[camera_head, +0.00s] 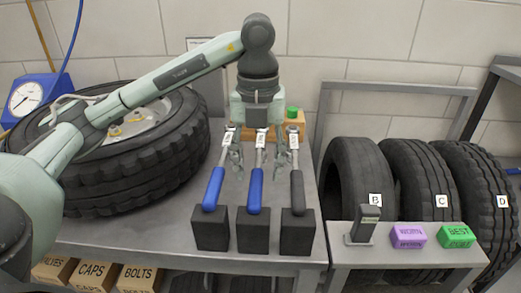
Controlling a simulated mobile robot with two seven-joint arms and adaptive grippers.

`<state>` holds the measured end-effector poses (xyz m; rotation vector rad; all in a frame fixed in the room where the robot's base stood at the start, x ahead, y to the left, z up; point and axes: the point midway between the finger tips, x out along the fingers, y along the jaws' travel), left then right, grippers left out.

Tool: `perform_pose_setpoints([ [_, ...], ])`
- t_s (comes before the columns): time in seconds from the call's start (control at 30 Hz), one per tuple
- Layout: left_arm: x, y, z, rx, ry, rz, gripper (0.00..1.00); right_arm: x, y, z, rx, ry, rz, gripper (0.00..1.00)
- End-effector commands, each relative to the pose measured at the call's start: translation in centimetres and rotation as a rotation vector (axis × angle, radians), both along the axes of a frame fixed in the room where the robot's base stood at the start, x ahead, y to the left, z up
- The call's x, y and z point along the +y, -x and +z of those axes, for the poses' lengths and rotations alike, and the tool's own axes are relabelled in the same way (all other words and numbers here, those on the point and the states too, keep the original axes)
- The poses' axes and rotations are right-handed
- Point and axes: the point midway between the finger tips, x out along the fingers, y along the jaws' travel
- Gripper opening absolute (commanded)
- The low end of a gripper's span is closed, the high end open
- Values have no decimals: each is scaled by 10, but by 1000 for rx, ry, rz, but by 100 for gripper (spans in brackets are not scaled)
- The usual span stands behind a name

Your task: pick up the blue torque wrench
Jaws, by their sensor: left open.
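Two wrenches with blue handles stand in black blocks on the grey bench (185,232): a left blue wrench (213,188) and a middle blue wrench (255,190). A wrench with a dark grey handle (297,192) stands to their right. Each has a light metal upper end with a small white label. My left gripper (259,165) is open and points down over the row. Its fingers appear on either side of the middle wrench's metal part, with the blue handle nearer the camera. I cannot tell whether they touch it. My right gripper is not in view.
A large tire (140,165) lies on the bench at left, beside a blue gauge (28,97). A green button (292,112) is behind the gripper. At right, a lower table (400,258) holds a purple block (408,236) and a green block (455,236). Labelled tires stand behind.

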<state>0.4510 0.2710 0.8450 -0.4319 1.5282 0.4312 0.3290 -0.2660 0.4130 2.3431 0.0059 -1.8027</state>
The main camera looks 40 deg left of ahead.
Motion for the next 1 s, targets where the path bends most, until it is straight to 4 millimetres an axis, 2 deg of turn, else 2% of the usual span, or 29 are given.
perform_pose_setpoints([
  [0.23, 1, 1, -26, 4, 0, -1, 47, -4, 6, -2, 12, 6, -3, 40],
  [0.43, 4, 4, -53, 6, -1, 1, 47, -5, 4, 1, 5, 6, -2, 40],
  [0.6, 4, 4, -74, 4, 0, -1, 47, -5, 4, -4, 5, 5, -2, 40],
  [0.87, 4, 3, -77, 1, 1, -1, 47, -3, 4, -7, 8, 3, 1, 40],
  [0.9, 4, 3, -77, 1, 1, -1, 45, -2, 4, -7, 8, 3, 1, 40],
  [1.0, 4, 3, -77, 1, 1, -1, 33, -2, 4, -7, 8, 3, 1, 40],
])
